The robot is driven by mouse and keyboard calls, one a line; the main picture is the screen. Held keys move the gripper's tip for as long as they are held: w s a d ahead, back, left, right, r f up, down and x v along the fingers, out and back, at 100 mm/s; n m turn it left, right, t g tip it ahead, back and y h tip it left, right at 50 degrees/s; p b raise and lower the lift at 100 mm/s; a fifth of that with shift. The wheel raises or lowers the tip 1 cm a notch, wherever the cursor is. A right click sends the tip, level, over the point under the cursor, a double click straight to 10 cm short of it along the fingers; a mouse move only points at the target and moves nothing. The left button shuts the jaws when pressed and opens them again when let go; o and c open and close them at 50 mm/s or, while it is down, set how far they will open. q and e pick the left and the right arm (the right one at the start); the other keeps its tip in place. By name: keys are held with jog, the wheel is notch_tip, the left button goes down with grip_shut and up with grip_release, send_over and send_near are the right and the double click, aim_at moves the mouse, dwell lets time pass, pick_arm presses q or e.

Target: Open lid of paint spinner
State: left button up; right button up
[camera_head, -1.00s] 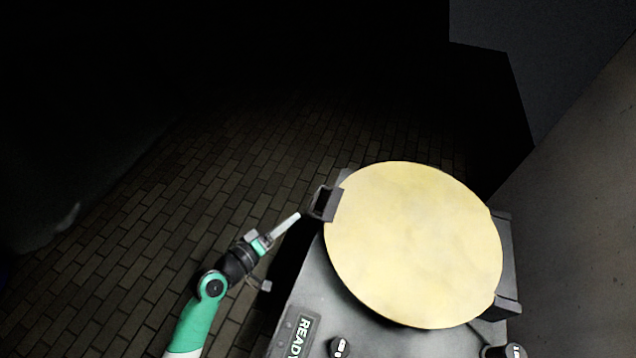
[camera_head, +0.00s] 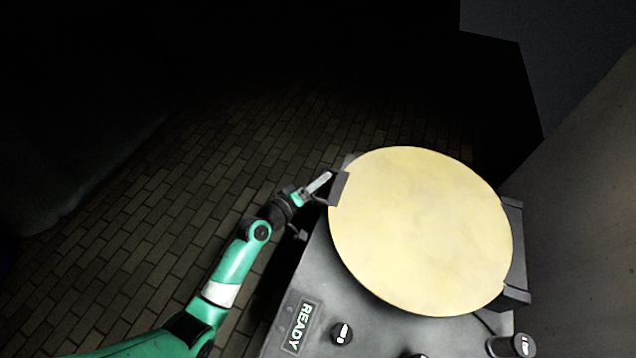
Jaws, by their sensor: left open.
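The paint spinner (camera_head: 332,279) is a dark grey box with a READY label on its front. Its round, pale yellow lid (camera_head: 425,230) lies over the top. A dark bracket (camera_head: 340,189) sits at the lid's left edge. My left gripper (camera_head: 326,180) is at this bracket, its fingers pointing up and right; it is open. I cannot tell whether the fingers touch the bracket, and part of the gripper is hidden beside it. My right gripper is not in view.
Knobs (camera_head: 341,333) sit on the spinner's front, with another knob (camera_head: 522,344) at the lower right. A grey wall (camera_head: 585,200) stands close on the right. The brick floor (camera_head: 170,200) at left is clear.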

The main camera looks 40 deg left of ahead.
pick_arm(q)
grip_shut()
dwell(1.4)
